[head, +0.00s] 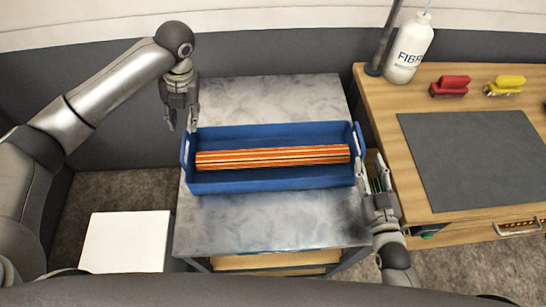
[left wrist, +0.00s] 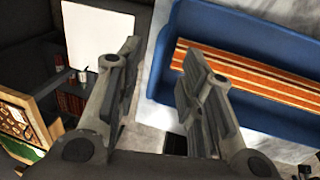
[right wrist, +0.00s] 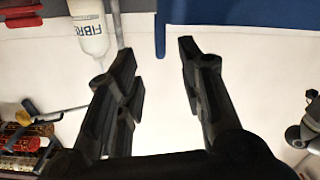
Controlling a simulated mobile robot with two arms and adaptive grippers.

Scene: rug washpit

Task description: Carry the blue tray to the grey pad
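The blue tray (head: 270,182) sits on a grey marbled table, with an orange striped roll (head: 272,157) lying in it. It has an upright handle at each end. The grey pad (head: 472,160) lies flat and bare on the wooden bench to the right. My left gripper (head: 182,122) is open and empty, near the tray's back left corner. My right gripper (head: 371,168) is open by the tray's right end. In the right wrist view the right handle (right wrist: 160,38) shows between the fingertips, apparently untouched.
A white square top (head: 125,241) is at the lower left.

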